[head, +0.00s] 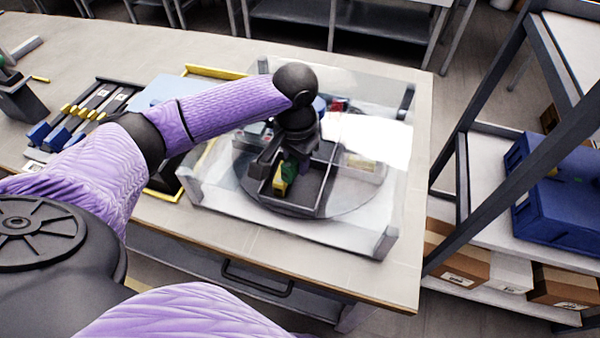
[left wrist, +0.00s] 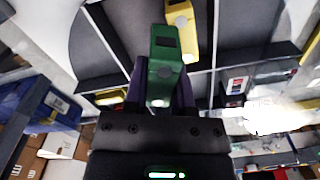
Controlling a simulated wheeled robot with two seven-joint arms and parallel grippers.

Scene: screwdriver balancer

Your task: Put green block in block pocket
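The green block (head: 291,167) is between the fingers of my left gripper (head: 287,158), over the divided tray on the round turntable (head: 345,200). In the left wrist view the green block (left wrist: 162,62) sits upright between both dark fingers, which look closed on its sides. A yellow block (head: 280,185) stands just beside it in a tray compartment, and it also shows in the left wrist view (left wrist: 182,28). I cannot tell which compartment is the block pocket, or whether the green block touches the tray floor. My right gripper is not in view.
A clear-walled case with pale corner posts (head: 385,242) surrounds the turntable. A tool rack with blue and yellow handles (head: 70,125) lies at the left of the table. A shelf with a blue case (head: 560,190) stands at the right. The table's front edge is clear.

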